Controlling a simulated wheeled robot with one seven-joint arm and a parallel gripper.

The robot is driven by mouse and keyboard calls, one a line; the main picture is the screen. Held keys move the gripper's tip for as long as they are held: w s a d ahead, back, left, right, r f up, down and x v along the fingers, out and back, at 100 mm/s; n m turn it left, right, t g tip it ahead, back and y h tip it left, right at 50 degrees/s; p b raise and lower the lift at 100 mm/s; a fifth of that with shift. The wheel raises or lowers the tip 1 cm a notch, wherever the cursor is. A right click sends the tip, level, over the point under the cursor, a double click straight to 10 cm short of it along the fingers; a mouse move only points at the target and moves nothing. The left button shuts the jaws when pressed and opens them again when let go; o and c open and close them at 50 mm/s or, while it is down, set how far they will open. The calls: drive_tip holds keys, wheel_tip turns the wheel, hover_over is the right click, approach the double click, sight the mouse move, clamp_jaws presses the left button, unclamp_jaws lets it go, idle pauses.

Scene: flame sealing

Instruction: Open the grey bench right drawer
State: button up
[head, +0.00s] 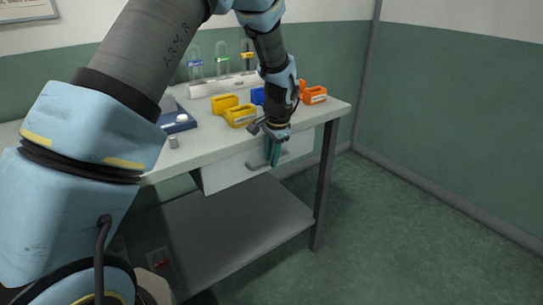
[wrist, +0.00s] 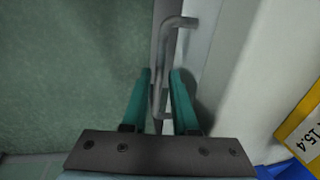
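The grey bench (head: 205,135) stands against the wall, with a pale drawer (head: 222,174) under the right part of its top. The drawer front looks close to the bench edge; I cannot tell whether it is fully shut. Its grey bar handle (head: 256,166) sticks out from the front and also shows in the wrist view (wrist: 165,45). My gripper (head: 272,160) is at the handle with its teal fingers pointing down. In the wrist view my gripper (wrist: 160,75) is open, one finger on each side of the bar, with small gaps visible.
On the benchtop are yellow bins (head: 240,115), an orange bin (head: 314,95), a blue bin (head: 257,96), a white rack (head: 222,86) and a dark blue device (head: 180,122). A lower shelf (head: 225,235) and a dark leg (head: 327,185) are below. The green floor (head: 400,230) at right is clear.

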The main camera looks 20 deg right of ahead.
clamp_jaws()
idle(1.4)
